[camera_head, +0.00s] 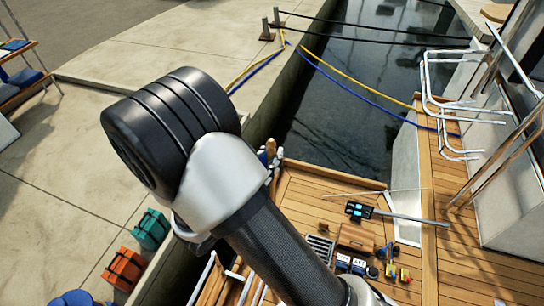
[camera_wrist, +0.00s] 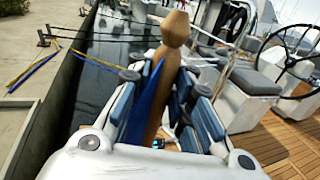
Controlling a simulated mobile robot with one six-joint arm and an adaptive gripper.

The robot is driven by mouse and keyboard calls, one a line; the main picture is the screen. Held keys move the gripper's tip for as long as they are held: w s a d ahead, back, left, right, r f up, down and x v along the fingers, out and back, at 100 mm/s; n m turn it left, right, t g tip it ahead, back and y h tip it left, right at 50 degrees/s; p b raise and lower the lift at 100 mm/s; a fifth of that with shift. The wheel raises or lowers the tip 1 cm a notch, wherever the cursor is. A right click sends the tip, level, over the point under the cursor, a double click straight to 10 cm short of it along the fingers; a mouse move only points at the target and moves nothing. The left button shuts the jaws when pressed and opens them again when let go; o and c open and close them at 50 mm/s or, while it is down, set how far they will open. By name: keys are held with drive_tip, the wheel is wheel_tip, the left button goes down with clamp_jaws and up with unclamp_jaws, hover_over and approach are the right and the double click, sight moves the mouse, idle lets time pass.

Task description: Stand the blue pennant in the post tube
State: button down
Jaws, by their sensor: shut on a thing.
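My gripper (camera_wrist: 164,88) is shut on the blue pennant. In the wrist view, its blue cloth (camera_wrist: 144,108) hangs beside a wooden staff with a rounded knob on top. The staff rises between the blue-padded fingers and leans a little to the right; its lower end is hidden by the gripper body. In the head view my arm covers most of the gripper, and only a small part shows beyond the arm over the deck's left edge. I cannot pick out the post tube in either view.
The wooden deck (camera_head: 475,240) holds a black device with cyan lights (camera_head: 358,210) on a rod and several small colored items. A green box (camera_head: 151,229) and an orange box (camera_head: 123,269) stand on the quay. The wrist view shows a steering wheel (camera_wrist: 292,62) at right.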

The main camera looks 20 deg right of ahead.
drive_tip(key=c, duration=1.3)
unclamp_jaws()
drive_tip(key=shift+c, duration=0.2)
drive_tip(key=v, duration=1.2)
